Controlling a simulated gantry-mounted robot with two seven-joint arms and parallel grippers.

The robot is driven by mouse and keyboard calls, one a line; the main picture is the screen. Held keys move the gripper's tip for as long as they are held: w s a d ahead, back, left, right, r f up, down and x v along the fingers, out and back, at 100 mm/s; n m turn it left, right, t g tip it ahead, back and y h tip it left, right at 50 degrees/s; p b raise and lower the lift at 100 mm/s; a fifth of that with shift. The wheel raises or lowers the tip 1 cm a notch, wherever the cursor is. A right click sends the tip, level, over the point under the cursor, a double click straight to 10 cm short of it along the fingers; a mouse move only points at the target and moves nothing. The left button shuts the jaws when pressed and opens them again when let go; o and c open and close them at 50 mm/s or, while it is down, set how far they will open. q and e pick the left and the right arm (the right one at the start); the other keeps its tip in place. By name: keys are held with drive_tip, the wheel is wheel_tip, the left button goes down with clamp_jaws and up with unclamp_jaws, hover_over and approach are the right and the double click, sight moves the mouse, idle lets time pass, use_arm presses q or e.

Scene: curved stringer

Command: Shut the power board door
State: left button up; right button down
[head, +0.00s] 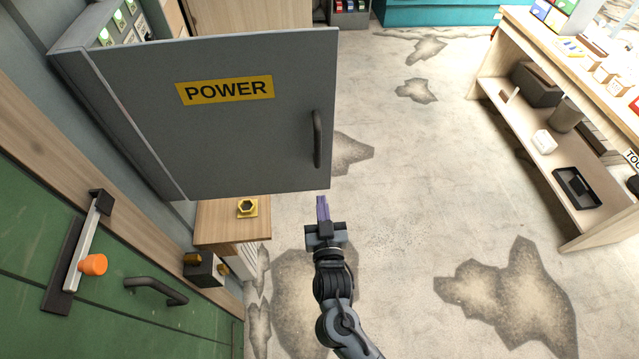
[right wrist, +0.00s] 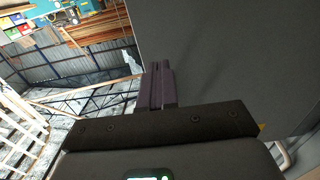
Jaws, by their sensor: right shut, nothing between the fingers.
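The grey power board door (head: 240,140) stands wide open in the head view, its outer face with the yellow POWER label (head: 225,90) turned toward me. Its dark vertical handle (head: 318,139) is near the right edge. The power board box (head: 115,25), with green and white parts inside, is behind the door at the upper left. My right gripper (head: 322,208) is shut and empty, just below the door's lower right corner in the picture. In the right wrist view the shut fingers (right wrist: 160,85) overlap the edge of a grey panel (right wrist: 230,60). I cannot tell whether they touch it. My left gripper is not in view.
A green door (head: 130,290) with an orange-knobbed latch (head: 93,264) and a dark handle (head: 157,289) is at the lower left. A small wooden cabinet (head: 225,222) is below the power board. A wooden shelf (head: 540,150) stands at right. The floor between is clear.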

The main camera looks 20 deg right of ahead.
sight(319, 175)
drive_tip(key=shift+x, duration=3.2)
